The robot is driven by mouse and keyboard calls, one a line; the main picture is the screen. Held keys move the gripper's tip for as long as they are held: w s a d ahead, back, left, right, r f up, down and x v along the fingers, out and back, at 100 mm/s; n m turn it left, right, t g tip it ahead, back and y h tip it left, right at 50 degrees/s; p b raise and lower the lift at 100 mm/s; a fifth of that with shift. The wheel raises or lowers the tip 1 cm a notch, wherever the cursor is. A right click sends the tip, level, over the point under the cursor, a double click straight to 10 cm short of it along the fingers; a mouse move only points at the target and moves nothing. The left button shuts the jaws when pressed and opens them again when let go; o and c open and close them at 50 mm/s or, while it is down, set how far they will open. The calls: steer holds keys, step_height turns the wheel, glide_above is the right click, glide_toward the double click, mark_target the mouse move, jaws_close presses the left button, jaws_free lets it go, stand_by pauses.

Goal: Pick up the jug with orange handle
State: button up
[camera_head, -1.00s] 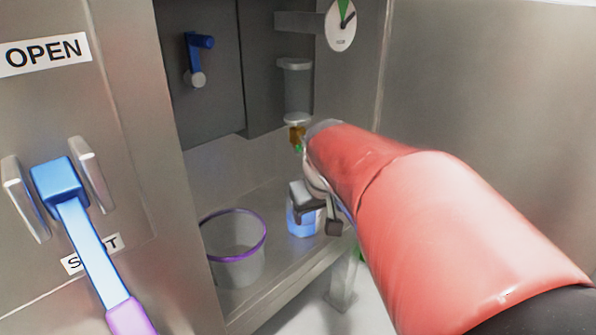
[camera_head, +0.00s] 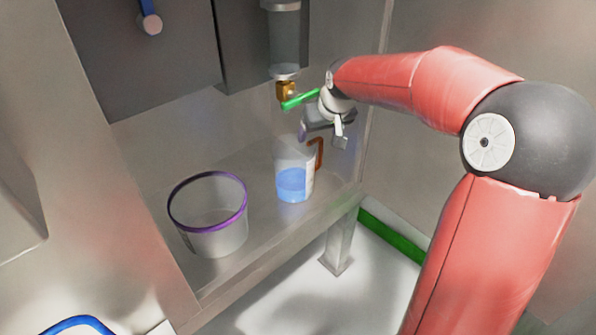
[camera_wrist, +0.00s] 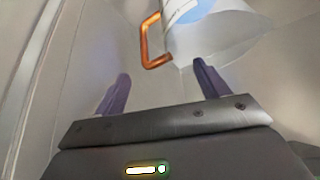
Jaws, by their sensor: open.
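The jug (camera_head: 294,178) is clear, with blue liquid in its lower part, and stands upright on the metal shelf. Its orange handle (camera_head: 319,153) faces right in the head view. In the wrist view the orange handle (camera_wrist: 149,42) is at the top middle, with the jug body (camera_wrist: 205,25) to its right. My gripper (camera_head: 322,139) is above and beside the handle in the head view. In the wrist view its two dark fingers (camera_wrist: 160,85) are spread apart with nothing between them, and the handle lies beyond the fingertips.
A clear bucket with a purple rim (camera_head: 213,243) stands on the shelf (camera_head: 262,222) left of the jug. A brass valve with a green lever (camera_head: 299,99) hangs under a clear cylinder (camera_head: 288,40) just above the jug. The cabinet wall is at the right.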

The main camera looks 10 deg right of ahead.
mark_target(315, 140)
steer(key=x, duration=0.5)
steer(key=shift+b, duration=0.4)
jaws_close()
stand_by(0.9)
